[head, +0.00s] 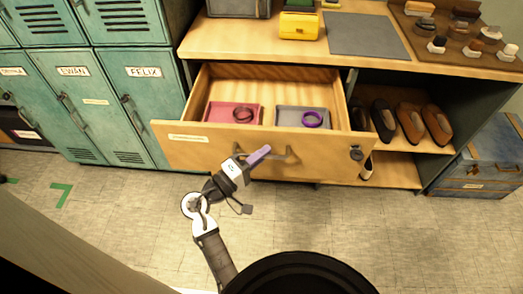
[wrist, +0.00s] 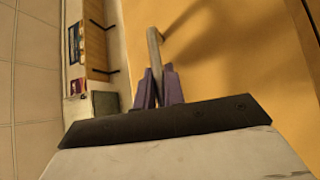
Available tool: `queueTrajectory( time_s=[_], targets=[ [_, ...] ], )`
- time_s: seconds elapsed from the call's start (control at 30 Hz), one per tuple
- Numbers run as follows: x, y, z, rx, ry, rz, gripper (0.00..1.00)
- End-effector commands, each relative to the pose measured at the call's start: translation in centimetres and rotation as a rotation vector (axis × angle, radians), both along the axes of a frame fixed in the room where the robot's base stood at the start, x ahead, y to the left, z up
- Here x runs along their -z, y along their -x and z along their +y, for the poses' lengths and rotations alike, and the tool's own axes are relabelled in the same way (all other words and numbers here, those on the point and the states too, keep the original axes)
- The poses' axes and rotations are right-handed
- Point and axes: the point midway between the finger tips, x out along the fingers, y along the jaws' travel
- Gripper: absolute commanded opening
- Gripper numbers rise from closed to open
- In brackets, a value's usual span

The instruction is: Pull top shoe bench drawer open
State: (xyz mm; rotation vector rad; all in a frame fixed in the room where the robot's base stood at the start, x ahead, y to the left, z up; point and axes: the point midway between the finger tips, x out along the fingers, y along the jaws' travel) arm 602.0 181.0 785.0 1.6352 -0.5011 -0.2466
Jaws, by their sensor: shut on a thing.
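The top shoe bench drawer (head: 190,148) is a light wooden drawer, pulled well out of the bench in the head view. Its front has a dark bar handle (head: 290,152), a label at the left and a round lock at the right. My gripper (head: 262,154) is at the left part of the handle. In the wrist view its purple fingers (wrist: 160,88) are shut on the handle bar (wrist: 154,50). Inside the drawer are a red tray (head: 220,121) and a grey tray (head: 287,118), each with a ring-shaped item.
Teal lockers (head: 122,90) stand at the left. Shoes (head: 410,120) sit on open shelves right of the drawer. A blue chest (head: 483,160) stands at the far right. The bench top holds a yellow box (head: 299,26) and a grey mat (head: 365,35). The floor before the drawer is clear.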

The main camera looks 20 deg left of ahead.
Motion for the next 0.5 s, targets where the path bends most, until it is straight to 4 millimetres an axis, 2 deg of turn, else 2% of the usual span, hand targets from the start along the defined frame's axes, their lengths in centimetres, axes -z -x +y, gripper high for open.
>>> queueTrajectory(
  time_s=[0.2, 0.23, 0.37, 0.5],
  targets=[
    [0.00, 0.00, 0.06, -0.001, 0.000, 0.000, 0.00],
    [0.00, 0.00, 0.06, -0.001, 0.000, 0.000, 0.15],
    [-0.01, -0.01, 0.06, -0.001, 0.000, 0.000, 0.32],
    [0.00, -0.02, 0.04, -0.001, 0.000, 0.000, 0.32]
  ],
)
